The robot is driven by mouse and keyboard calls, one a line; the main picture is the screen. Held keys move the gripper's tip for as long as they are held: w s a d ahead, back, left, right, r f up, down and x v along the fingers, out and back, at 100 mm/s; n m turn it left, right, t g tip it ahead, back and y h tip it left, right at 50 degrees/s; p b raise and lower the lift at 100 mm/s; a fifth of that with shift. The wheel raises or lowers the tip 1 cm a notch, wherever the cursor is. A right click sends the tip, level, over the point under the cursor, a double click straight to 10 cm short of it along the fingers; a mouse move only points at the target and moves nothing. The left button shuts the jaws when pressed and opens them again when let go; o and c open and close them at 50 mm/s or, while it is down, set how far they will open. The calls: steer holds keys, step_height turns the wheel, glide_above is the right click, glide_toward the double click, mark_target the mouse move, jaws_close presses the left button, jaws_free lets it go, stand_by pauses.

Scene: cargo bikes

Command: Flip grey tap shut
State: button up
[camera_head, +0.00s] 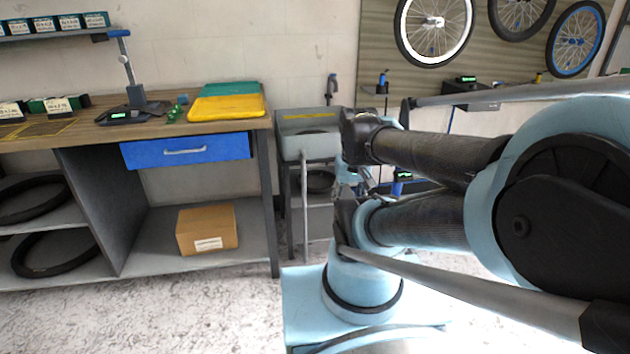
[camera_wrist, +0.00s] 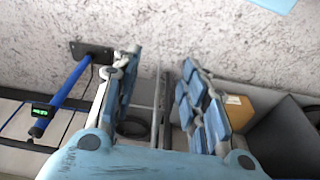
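The tap (camera_head: 331,88) is a small dark grey upright fitting at the back of a grey wash basin (camera_head: 292,146), right of the workbench. It is too small to tell how its lever stands. In the head view my arm crosses in front of the basin's right side and mostly hides my gripper. In the wrist view my gripper (camera_wrist: 160,68) is open, with its two blue-padded fingers well apart and nothing held between them. Thin grey uprights show beyond the gap. I cannot make out the tap in the wrist view.
A workbench (camera_head: 90,133) with a blue drawer (camera_head: 186,150) stands left of the basin. A cardboard box (camera_head: 207,229) lies on its lower shelf and also shows in the wrist view (camera_wrist: 238,110). A blue post with a green display (camera_wrist: 68,86) stands left of my fingers. Front-left floor is clear.

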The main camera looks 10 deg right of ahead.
steer(key=shift+s+r, duration=0.4)
steer(key=c, duration=0.9)
steer(key=shift+w+r, duration=0.2)
steer(key=shift+r, duration=0.1)
jaws_close()
steer(key=w+a+r+n+y, duration=0.1)
steer(key=w+a+r+n, duration=0.15)
steer(key=w, duration=0.45)
steer(key=w+a+r+n+g, duration=0.1)
steer(key=w+r+n, duration=0.3)
steer(key=w, duration=0.2)
steer(key=w+a+r+n+y, duration=0.1)
steer(key=w+a+r+n, duration=0.15)
steer(key=w, duration=0.45)
steer(key=w+a+f+n, duration=0.1)
steer(key=w+a+n, duration=0.1)
steer(key=w, duration=0.6)
steer(key=w+a+f+n+g+y, duration=0.1)
steer(key=w+n, duration=0.3)
steer(key=w, duration=0.4)
steer(key=w+a+f+n, duration=0.2)
steer(key=w+f+n, duration=0.1)
steer(key=w, duration=0.4)
steer(key=shift+w+a+f+n+g+y, duration=0.2)
steer(key=shift+w+a+n+g+y, duration=0.1)
steer(key=shift+w+a+n+y, duration=0.1)
